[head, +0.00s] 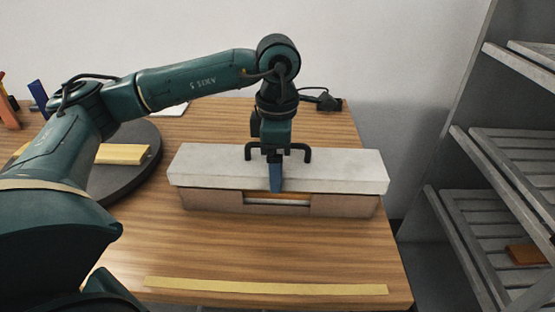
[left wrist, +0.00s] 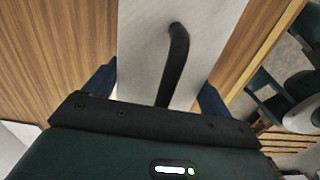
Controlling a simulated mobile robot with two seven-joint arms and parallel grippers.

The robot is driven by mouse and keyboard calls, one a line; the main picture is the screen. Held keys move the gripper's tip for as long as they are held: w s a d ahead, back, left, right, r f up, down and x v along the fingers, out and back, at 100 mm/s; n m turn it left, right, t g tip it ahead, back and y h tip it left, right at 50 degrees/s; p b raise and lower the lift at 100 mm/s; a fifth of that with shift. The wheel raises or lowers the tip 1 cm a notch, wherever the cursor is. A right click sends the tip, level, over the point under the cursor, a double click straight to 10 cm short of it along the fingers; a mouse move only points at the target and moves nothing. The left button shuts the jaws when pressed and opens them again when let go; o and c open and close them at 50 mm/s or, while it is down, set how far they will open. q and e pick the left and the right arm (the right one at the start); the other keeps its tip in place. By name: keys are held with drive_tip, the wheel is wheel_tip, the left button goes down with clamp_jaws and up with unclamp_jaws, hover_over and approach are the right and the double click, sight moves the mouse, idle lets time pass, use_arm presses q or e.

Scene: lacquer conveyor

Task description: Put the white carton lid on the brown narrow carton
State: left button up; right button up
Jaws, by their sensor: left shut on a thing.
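The white carton lid (head: 340,172) is a long pale slab lying level over the brown narrow carton (head: 210,200). Its ends reach slightly past the carton's ends. In the head view the lid's lower edge meets the carton's top; whether it rests fully there I cannot tell. My left gripper (head: 275,172) points down at the lid's middle and is shut on it, one blue finger showing across its front side. The left wrist view shows the lid (left wrist: 205,30) between both fingers. A notch in the carton's front shows something orange inside. My right gripper is not in view.
A yellow strip (head: 265,287) lies along the wooden table's (head: 140,250) front edge. A dark round turntable (head: 145,172) with a yellow block (head: 122,154) stands at left. A grey slatted rack (head: 500,215) is at right.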

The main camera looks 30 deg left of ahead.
use_arm(q)
drive_tip(key=shift+f, duration=0.2)
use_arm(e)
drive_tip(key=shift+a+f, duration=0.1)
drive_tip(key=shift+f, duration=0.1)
use_arm(q)
drive_tip(key=shift+f+b, duration=1.65)
drive_tip(key=shift+f, duration=0.15)
drive_tip(key=o, duration=0.9)
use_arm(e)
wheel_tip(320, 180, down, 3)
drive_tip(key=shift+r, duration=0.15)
use_arm(q)
drive_tip(key=shift+r, duration=0.1)
wheel_tip(320, 180, up, 12)
drive_tip(key=shift+r+p, duration=0.15)
drive_tip(key=shift+p, duration=1)
drive_tip(key=shift+r, duration=0.4)
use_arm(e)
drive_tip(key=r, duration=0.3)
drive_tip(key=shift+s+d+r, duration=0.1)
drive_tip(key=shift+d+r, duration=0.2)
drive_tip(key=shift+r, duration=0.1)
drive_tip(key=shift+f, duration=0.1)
